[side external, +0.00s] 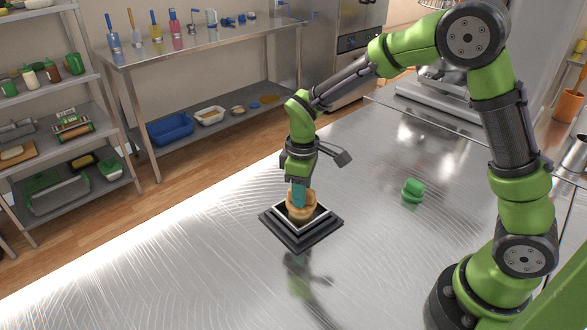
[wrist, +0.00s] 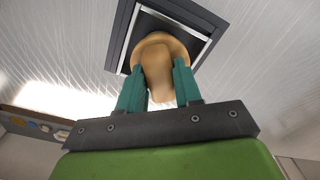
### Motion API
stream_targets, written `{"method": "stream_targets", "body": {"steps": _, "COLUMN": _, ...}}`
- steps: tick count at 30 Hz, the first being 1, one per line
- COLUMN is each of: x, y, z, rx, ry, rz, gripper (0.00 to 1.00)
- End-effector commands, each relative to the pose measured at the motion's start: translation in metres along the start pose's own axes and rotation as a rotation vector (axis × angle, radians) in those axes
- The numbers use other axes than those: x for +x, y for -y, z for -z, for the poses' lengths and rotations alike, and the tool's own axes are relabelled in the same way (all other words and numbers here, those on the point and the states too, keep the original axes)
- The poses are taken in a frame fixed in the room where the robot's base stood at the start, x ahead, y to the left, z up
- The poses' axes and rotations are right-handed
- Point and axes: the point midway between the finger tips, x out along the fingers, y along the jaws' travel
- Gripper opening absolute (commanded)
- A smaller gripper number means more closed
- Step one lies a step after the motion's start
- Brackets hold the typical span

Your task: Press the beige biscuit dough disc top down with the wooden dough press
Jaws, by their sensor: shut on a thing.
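The wooden dough press (side external: 301,208) is between the teal fingers of my gripper (side external: 299,193), which are shut on its handle. The press also shows in the wrist view (wrist: 158,66), with a finger on each side, and my gripper (wrist: 158,85) is close around it. Its round base is over the opening of a square dark stand with a light inner edge (side external: 301,243) on the steel table. The beige biscuit dough disc cannot be made out; the press covers the middle of the stand. I cannot tell whether the press touches anything beneath it.
A small green object (side external: 413,191) stands on the steel table (side external: 180,275) to the right of the stand. The table around the stand is mostly clear. Shelves and a side bench (side external: 215,45) with bottles and trays stand beyond the table.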

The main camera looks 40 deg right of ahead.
Motion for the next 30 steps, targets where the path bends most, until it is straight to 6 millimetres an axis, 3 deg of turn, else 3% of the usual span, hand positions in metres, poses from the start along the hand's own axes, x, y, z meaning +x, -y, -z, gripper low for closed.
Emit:
{"method": "stream_targets", "body": {"steps": 9, "x": 0.012, "y": 0.000, "z": 0.000, "rx": 0.001, "ry": 0.001, "rz": 0.000, "gripper": 0.00}}
{"method": "stream_targets", "body": {"steps": 30, "x": 0.013, "y": 0.000, "z": 0.000, "rx": 0.000, "ry": -0.001, "rz": 0.000, "gripper": 0.00}}
